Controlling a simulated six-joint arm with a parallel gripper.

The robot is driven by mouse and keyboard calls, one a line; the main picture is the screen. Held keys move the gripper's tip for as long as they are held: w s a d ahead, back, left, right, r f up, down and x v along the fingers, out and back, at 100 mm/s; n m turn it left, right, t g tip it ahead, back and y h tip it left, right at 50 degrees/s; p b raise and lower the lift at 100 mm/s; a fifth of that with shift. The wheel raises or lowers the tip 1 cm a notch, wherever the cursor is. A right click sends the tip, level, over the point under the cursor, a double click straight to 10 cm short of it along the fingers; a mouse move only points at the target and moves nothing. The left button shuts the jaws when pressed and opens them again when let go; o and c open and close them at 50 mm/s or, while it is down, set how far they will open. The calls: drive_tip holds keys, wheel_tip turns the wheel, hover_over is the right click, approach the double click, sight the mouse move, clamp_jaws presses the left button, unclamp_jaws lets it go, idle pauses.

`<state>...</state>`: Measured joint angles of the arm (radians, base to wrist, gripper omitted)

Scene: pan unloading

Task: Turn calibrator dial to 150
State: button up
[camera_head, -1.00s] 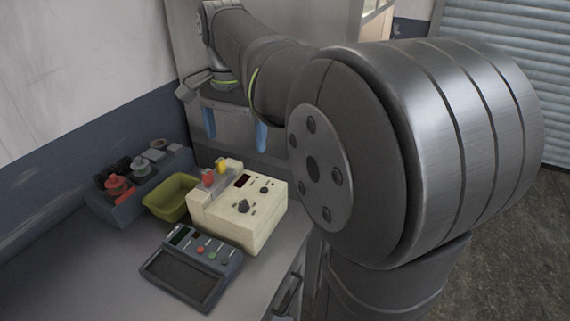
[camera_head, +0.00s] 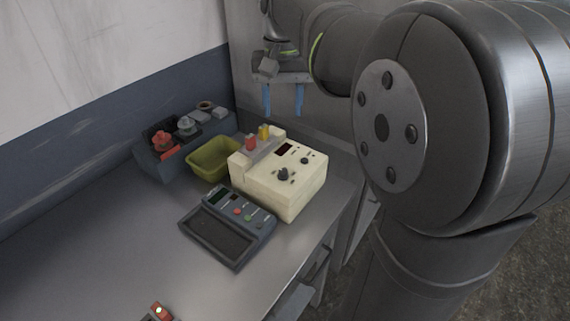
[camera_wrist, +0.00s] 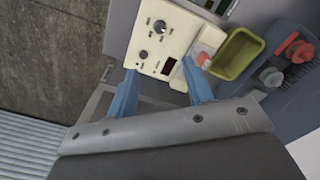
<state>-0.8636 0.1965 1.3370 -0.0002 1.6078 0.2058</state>
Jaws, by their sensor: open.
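The calibrator is a cream box (camera_head: 272,196) on the grey bench, with a dark display (camera_head: 285,148) and black knobs on its sloped top. The larger dial (camera_head: 283,174) sits near the front of the panel, with a smaller knob (camera_head: 305,160) to its right. A red and a yellow terminal stand at its back left. My gripper (camera_head: 283,106) is open and empty, with blue fingers pointing down, above and behind the calibrator. In the wrist view the calibrator (camera_wrist: 150,38) lies beyond the fingertips, with two knobs visible. The dial's reading is too small to tell.
A yellow-green bin (camera_head: 212,158) stands left of the calibrator. A dark meter with buttons (camera_head: 228,228) lies in front. A blue-grey rack with red and grey parts (camera_head: 172,158) is at the back left. A small red-lit switch (camera_head: 158,311) is at the near edge. Bench space at left is clear.

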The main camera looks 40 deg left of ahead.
drive_tip(key=n, duration=0.1)
approach(283, 171)
wheel_tip(283, 171, down, 9)
drive_tip(key=shift+r, duration=0.2)
idle(0.4)
drive_tip(key=c, duration=1)
